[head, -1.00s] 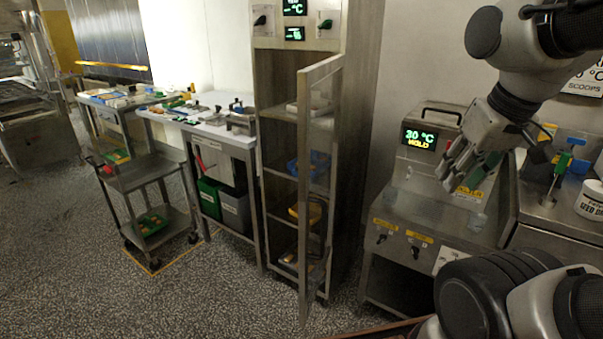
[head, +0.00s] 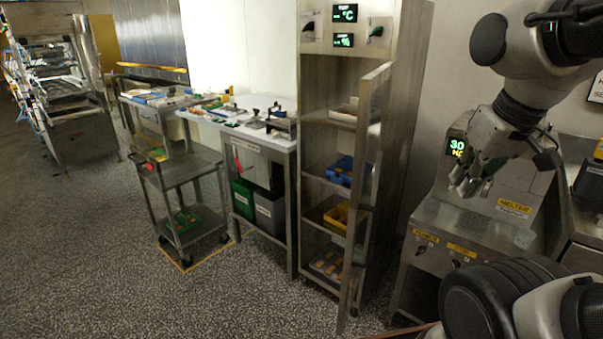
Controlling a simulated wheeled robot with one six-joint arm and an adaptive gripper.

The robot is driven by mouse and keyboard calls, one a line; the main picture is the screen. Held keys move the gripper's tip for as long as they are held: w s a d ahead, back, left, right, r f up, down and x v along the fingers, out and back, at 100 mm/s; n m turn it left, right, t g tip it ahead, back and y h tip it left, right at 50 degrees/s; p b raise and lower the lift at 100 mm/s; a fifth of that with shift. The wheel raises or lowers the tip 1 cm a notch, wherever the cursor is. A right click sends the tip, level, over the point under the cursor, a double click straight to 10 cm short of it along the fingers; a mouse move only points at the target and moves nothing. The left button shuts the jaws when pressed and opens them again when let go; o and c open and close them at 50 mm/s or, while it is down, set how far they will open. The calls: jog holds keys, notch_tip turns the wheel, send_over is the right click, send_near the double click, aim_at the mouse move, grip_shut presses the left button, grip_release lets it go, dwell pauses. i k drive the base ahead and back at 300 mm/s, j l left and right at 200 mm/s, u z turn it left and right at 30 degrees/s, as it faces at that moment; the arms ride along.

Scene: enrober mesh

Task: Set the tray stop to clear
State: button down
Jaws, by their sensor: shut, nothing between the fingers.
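My gripper (head: 472,182) hangs at the right, in front of the melter (head: 470,222), with its fingers shut and nothing seen between them. It is apart from the machine behind it. I cannot make out a tray stop. Metal fixtures (head: 280,122) stand on the white-topped work table, but they are too small to identify. A metal machine with rails (head: 62,90) stands at the far left; its details are too small to tell.
A wheeled cart (head: 178,170) stands left of the work table (head: 292,205). The speckled floor (head: 90,250) at left is clear.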

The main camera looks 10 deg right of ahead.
aim_at(335, 178)
jog(key=i+j+u, duration=0.1)
jog(key=j+u, duration=0.25)
jog(key=i+j+u, duration=0.15)
jog(key=u, duration=0.2)
jog(key=i+j+u, duration=0.2)
jog(key=u, duration=0.15)
jog(key=i+j+z, duration=0.5)
jog(key=z, duration=0.25)
jog(key=i+j+z, duration=0.25)
jog(key=z, duration=0.2)
jog(key=i+j+z, duration=0.1)
jog(key=j+z, duration=0.35)
jog(key=i+j+z, duration=0.1)
jog(key=j+z, duration=0.35)
jog(key=i+l, duration=0.1)
jog(key=l, duration=0.25)
jog(key=i+l, duration=0.1)
jog(key=l, duration=0.25)
